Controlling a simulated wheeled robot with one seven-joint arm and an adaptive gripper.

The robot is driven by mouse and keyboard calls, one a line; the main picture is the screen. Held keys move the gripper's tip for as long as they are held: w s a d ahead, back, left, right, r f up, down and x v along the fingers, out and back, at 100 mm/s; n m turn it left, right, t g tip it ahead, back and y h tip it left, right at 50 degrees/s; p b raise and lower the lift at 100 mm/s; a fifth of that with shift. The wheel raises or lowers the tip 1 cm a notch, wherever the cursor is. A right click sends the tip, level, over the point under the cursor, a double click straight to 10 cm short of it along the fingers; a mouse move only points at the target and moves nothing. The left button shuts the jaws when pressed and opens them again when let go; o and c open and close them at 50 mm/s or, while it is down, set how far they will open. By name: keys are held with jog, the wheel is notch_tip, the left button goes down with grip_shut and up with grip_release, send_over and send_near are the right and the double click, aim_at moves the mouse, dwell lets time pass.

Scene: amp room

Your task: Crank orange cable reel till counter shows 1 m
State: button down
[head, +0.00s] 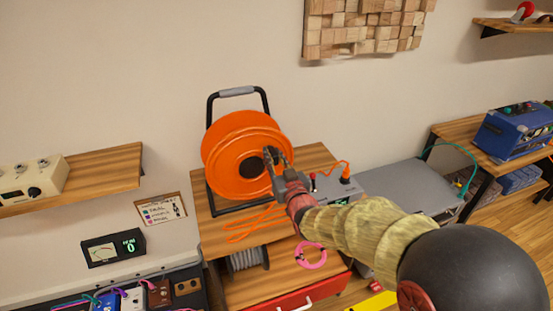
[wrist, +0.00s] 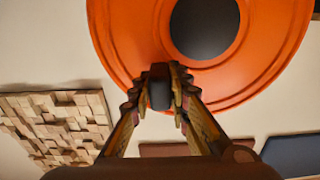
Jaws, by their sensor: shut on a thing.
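The orange cable reel (head: 228,135) stands upright in a black frame with a grey top grip, on a wooden cabinet (head: 317,160). Its face and dark hub (wrist: 203,25) fill the top of the wrist view. My gripper (head: 277,158) is in front of the reel's right side, right of the hub. In the wrist view my gripper (wrist: 160,92) is shut on the dark crank handle (wrist: 159,87), below the hub. A small box with a green display (head: 342,201) sits right of the reel, partly hidden by my arm. I cannot read its display.
Orange cable (head: 255,220) lies loose on the cabinet below the reel. A pink cable coil (head: 311,255) and a grey spool (head: 247,259) are lower down. A grey case (head: 410,182) stands at right.

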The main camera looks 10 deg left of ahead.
jog(key=shift+s+a+r, duration=0.35)
jog(key=shift+s+a, duration=0.05)
jog(key=shift+a, duration=0.2)
jog(key=shift+s+a+r, duration=0.35)
jog(key=shift+a, duration=0.2)
jog(key=shift+s+a+r+b, duration=0.15)
jog(key=shift+s+a+b, duration=0.25)
jog(key=shift+a, duration=0.3)
jog(key=shift+s+a+r+b, duration=0.15)
jog(key=shift+s+a+b, duration=0.2)
jog(key=shift+a, duration=0.3)
jog(key=c, duration=1.5)
grip_release()
jog(key=shift+r, duration=0.1)
jog(key=shift+c, duration=0.2)
jog(key=shift+s, duration=0.15)
jog(key=b+v, duration=0.1)
jog(key=v, duration=0.7)
jog(key=shift+s+d, duration=0.3)
